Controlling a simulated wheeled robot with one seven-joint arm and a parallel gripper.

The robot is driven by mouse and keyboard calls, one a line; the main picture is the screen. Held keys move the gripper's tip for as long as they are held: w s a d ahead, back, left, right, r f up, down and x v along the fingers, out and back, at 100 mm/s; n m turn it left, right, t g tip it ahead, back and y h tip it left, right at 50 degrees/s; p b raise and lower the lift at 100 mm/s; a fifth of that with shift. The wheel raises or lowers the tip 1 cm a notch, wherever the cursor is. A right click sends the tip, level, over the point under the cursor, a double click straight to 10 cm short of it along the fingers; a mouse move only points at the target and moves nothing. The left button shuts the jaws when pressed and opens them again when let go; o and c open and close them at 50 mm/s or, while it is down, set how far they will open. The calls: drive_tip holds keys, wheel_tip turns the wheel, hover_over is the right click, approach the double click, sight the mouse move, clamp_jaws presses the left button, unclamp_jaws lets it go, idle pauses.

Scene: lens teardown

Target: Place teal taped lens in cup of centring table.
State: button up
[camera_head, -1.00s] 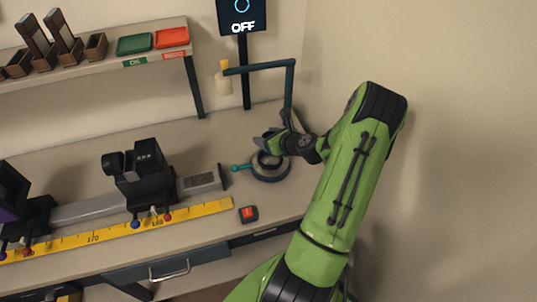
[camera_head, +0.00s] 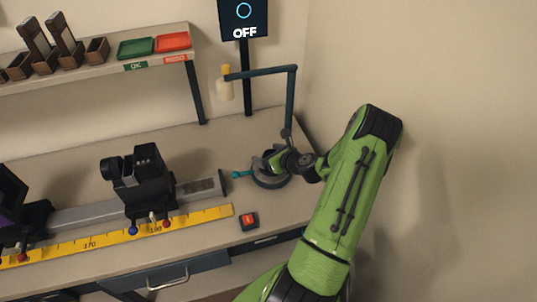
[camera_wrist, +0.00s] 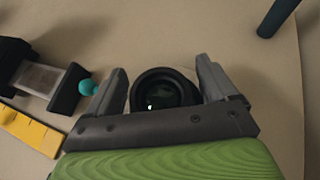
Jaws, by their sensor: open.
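The centring table (camera_head: 272,182) is a round dark teal base with a teal knob (camera_head: 238,174) on its left, near the bench's right end. My gripper (camera_head: 266,162) is directly over it and hides much of its top. In the wrist view my gripper (camera_wrist: 161,68) is open, with one finger on each side of a black ring (camera_wrist: 137,84). A dark, glossy round face (camera_wrist: 163,93) shows inside the ring. I cannot tell whether this is the lens seated in the cup or the cup alone. No teal tape is visible. The teal knob also shows in the wrist view (camera_wrist: 87,87).
A teal post with an arm (camera_head: 291,100) rises behind the table. A red-topped button box (camera_head: 248,220) stands in front. An optical rail (camera_head: 200,188) and yellow ruler (camera_head: 190,221) lie to the left. Green (camera_head: 135,48) and red (camera_head: 172,41) trays sit on the shelf.

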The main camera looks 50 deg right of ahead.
drive_tip(key=shift+r, duration=0.3)
drive_tip(key=p+v, duration=0.2)
drive_tip(key=v, duration=1)
drive_tip(key=w+a+r+n+g+y, duration=0.25)
drive_tip(key=a+r+n, duration=0.25)
drive_tip(key=a+n, duration=0.55)
drive_tip(key=w+a+r+n+g+y, duration=0.1)
drive_tip(key=a+r+n+g, duration=0.35)
drive_tip(key=a+n, duration=0.6)
drive_tip(key=s+a+r+n+h, duration=0.1)
drive_tip(key=s+a+r+n, duration=0.3)
drive_tip(key=s+n, duration=0.3)
drive_tip(key=s+a+r+n+h, duration=0.1)
drive_tip(key=s+a+r+n, duration=0.4)
drive_tip(key=n, duration=0.4)
drive_tip(key=shift+s+a+r, duration=0.25)
drive_tip(key=shift+s+r, duration=0.4)
drive_tip(key=shift+s, duration=0.45)
